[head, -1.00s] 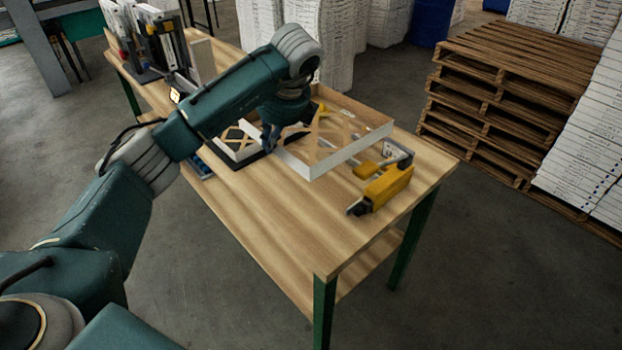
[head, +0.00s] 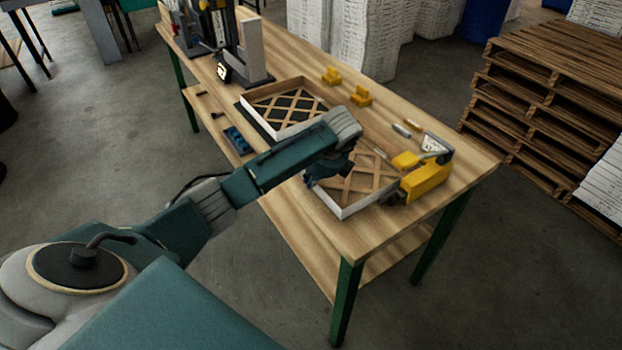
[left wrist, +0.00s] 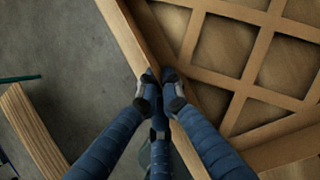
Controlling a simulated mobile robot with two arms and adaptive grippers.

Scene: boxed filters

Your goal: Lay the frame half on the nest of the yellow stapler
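The frame half (head: 364,184) has pale walls and a tan wooden lattice. It is at the table's front right, its right side against or just in front of the yellow stapler (head: 427,178). My left gripper (head: 328,174) is at its left wall. In the left wrist view the fingertips (left wrist: 160,84) close on the wall of the frame half (left wrist: 240,50) from both sides. I cannot tell whether the frame touches the surface below. The stapler's nest is not clearly visible; the frame may cover part of it. My right gripper is not in view.
A second latticed frame (head: 268,124) lies on a dark mat farther left. Small tools lie behind the stapler. Upright equipment (head: 250,50) stands at the far left end. The table's front edge is close to the held frame.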

